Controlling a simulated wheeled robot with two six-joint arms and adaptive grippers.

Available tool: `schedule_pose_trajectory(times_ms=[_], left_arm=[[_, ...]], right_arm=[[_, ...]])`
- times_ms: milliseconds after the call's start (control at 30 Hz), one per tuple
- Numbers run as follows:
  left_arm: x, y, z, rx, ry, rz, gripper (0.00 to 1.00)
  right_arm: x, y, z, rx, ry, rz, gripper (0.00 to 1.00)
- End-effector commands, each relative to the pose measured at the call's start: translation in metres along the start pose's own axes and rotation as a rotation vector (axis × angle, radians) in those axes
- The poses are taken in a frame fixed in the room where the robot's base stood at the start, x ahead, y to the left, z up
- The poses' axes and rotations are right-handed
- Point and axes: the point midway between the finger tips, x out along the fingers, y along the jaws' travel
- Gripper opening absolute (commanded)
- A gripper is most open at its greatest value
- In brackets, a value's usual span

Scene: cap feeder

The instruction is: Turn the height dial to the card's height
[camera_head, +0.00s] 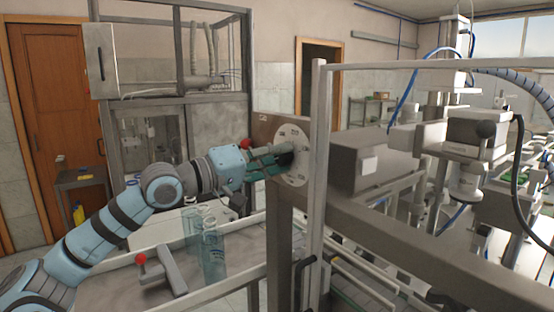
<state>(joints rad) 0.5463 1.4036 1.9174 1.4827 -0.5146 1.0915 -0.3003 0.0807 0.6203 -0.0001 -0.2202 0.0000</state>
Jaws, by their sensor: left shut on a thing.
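A round pale dial plate (297,135) with small dark marks stands upright on the end of the machine's frame, right of centre. My left gripper (286,158) reaches in from the left and is shut on the dark knob at the middle of the dial. The gripper's fingers cover most of the knob, so its pointer and setting cannot be read. No card with a height can be made out. My right gripper is not in view.
An upright metal post (318,160) rises just right of the dial. A grey box (365,160) sits on the beam behind it.

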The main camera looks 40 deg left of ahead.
Motion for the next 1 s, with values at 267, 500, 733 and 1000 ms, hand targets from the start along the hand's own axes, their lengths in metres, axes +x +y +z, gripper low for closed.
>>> schedule_pose_trajectory(times_ms=[267, 500, 733, 1000], left_arm=[[0.0, 0.001, -0.001, -0.002, 0.003, 0.001, 0.04], [0.0, 0.001, -0.001, -0.002, 0.002, 0.001, 0.51], [0.0, 0.0, 0.0, -0.002, 0.001, 0.0, 0.51], [0.001, 0.019, -0.013, -0.005, 0.007, 0.01, 0.51]], right_arm=[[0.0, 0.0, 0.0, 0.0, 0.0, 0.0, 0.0], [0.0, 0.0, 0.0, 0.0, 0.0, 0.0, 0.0], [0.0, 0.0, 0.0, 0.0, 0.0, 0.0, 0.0], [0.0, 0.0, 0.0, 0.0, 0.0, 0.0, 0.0]])
